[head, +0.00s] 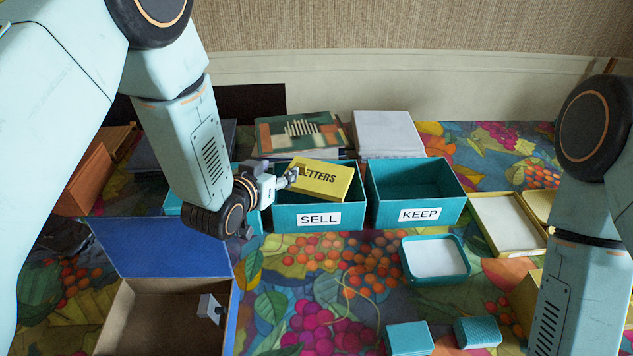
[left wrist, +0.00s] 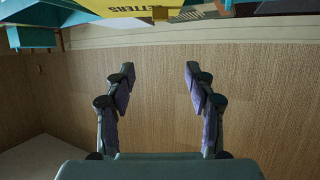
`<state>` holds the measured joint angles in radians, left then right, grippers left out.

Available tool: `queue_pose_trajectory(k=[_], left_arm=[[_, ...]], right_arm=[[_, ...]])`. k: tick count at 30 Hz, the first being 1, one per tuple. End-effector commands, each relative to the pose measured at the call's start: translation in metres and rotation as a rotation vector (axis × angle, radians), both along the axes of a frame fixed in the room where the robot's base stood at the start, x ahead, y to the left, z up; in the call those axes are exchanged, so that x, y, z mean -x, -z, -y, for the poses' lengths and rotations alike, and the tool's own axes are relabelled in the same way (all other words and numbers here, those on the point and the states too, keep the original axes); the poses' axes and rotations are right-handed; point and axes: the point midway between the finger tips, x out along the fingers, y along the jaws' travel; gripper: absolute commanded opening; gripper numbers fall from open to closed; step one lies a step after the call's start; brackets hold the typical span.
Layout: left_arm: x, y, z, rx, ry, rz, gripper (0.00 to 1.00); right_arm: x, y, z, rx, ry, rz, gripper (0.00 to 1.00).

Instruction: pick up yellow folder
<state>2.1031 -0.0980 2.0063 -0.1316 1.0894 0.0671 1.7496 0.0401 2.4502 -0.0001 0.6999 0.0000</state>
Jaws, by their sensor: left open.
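The yellow folder (head: 320,180), lettered "LETTERS", stands tilted in the teal box labelled SELL (head: 330,219), its upper part above the rim and its lower part hidden. My left gripper (head: 293,177) is at the folder's left edge, its fingertips overlapping it in the head view; I cannot tell whether they touch. In the left wrist view the left gripper (left wrist: 159,72) is open with nothing between its fingers. The folder (left wrist: 90,22) shows there upside down at the top edge, beyond the fingertips. My right gripper is out of view.
A teal box labelled KEEP (head: 443,214) stands right of the SELL box. Books (head: 300,131) and a white stack (head: 387,133) lie behind. An open blue-lidded box (head: 150,250) is front left. A teal tray (head: 463,272) and small teal boxes (head: 409,338) lie front right.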

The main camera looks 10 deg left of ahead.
Motion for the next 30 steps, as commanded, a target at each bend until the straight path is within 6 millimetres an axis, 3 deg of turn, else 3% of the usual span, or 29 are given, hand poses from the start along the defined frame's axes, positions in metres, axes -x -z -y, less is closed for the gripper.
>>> queue_pose_trajectory(k=[1,6,14,30], left_arm=[[0.001,0.013,0.001,-0.001,0.001,0.000,0.55],[0.003,0.034,0.001,-0.001,0.001,0.000,0.55],[0.002,0.047,0.002,0.000,0.001,0.001,0.55],[-0.059,0.070,0.013,-0.001,0.001,0.000,0.55]], right_arm=[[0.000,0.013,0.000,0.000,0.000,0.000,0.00],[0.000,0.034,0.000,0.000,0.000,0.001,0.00],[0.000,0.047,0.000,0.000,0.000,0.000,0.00],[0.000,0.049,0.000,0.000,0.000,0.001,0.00]])
